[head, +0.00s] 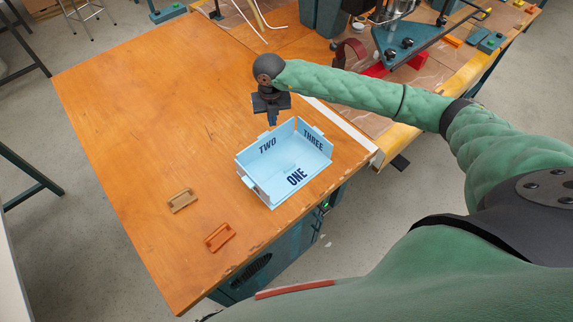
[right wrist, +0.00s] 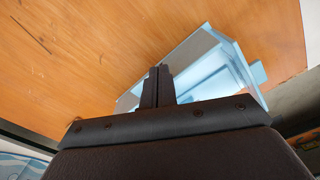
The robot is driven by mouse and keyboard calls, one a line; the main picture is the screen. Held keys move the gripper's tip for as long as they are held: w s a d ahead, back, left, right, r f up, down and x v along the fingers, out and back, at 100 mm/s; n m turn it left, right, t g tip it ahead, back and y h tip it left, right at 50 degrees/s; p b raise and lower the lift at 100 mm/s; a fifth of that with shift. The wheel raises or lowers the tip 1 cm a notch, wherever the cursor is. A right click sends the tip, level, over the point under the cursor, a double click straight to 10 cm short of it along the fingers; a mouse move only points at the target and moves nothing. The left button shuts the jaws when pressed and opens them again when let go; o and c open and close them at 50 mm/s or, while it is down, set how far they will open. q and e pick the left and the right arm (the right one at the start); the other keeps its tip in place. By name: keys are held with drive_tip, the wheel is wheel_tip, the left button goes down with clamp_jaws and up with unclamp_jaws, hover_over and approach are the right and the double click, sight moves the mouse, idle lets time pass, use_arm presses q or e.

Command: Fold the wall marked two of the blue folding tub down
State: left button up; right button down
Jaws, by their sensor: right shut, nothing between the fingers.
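The light blue folding tub (head: 318,150) stands on the wooden table. Its wall marked TWO (head: 256,156) is upright along the far left side, and the wall marked THREE is upright at the far right. The word ONE reads on the near side. My right gripper (head: 272,122) is shut and empty, pointing down just behind the outer face of wall two, near its far end. I cannot tell whether it touches the wall. In the right wrist view the shut fingers (right wrist: 157,86) overlap the tub's edge (right wrist: 205,45). My left gripper is not in view.
A tan handle-like piece (head: 182,200) and an orange one (head: 219,237) lie on the table (head: 130,120) left of the tub. The table's left and far parts are clear. A workbench with a teal fixture (head: 400,42) and tools stands behind on the right.

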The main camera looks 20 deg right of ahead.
drive_tip(key=shift+f+b, duration=1.15)
drive_tip(key=shift+f, duration=0.5)
drive_tip(key=shift+s, duration=0.15)
hover_over(288, 153)
drive_tip(key=w, duration=0.2)
drive_tip(key=shift+s+a, duration=0.15)
drive_tip(key=shift+a, duration=0.2)
drive_tip(key=shift+f, duration=0.1)
drive_tip(key=shift+s+d+f+b, duration=0.2)
drive_tip(key=shift+s+f+b, duration=0.25)
drive_tip(key=shift+f+b, duration=0.15)
drive_tip(key=shift+s+d+f+b, duration=0.15)
drive_tip(key=shift+s+f+b, duration=0.3)
drive_tip(key=shift+f, duration=0.2)
